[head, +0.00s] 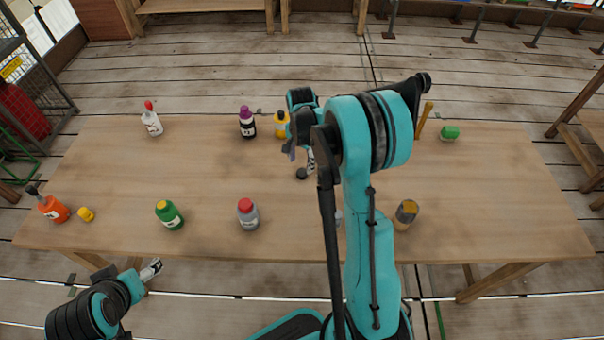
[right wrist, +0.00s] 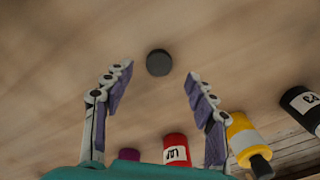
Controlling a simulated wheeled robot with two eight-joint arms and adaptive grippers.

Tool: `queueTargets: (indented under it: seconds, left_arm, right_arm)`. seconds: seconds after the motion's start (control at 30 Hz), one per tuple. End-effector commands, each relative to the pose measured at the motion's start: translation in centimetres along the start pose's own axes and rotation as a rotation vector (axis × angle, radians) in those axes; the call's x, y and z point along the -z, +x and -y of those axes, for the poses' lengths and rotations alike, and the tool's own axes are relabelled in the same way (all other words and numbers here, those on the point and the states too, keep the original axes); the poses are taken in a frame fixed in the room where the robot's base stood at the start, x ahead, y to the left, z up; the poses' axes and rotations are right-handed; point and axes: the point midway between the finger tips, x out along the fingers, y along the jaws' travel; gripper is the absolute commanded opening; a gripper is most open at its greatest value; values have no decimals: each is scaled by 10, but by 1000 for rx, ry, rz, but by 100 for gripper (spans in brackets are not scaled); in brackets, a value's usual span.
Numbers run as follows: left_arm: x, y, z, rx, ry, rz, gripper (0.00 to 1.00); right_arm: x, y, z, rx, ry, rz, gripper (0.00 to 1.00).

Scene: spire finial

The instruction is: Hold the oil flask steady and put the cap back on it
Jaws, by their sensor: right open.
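A small dark grey cap (head: 301,173) lies on the table under my right gripper (head: 309,160). In the right wrist view the cap (right wrist: 159,63) lies just beyond and between the fingertips of my right gripper (right wrist: 150,80). That gripper is open and empty, apart from the cap. My left gripper (head: 151,269) is low at the table's front edge, away from the bottles; its jaws are too small to read. I cannot tell which bottle is the oil flask. A brown bottle with a golden top (head: 407,213) stands at the front right.
Orange (head: 53,208), green (head: 170,215) and grey red-topped (head: 248,214) bottles stand along the front, with a yellow piece (head: 86,214) by the orange one. Purple-topped (head: 247,123) and yellow (head: 281,124) bottles stand at the back. The table's (head: 200,180) left middle is clear.

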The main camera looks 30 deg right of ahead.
Motion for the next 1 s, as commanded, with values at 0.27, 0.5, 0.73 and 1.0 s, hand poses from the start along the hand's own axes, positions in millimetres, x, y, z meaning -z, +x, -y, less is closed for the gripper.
queueTargets:
  seconds: [0.27,0.5,0.73,1.0]
  left_arm:
    - [-5,8,0,0,0,0,72]
    - [-15,20,0,0,0,0,72]
    - [-14,19,0,0,0,0,72]
    - [-14,19,0,0,0,0,72]
  right_arm:
    - [3,16,0,0,0,0,57]
    - [6,51,0,0,0,0,57]
    - [5,52,0,0,0,0,57]
    - [5,52,0,0,0,0,26]
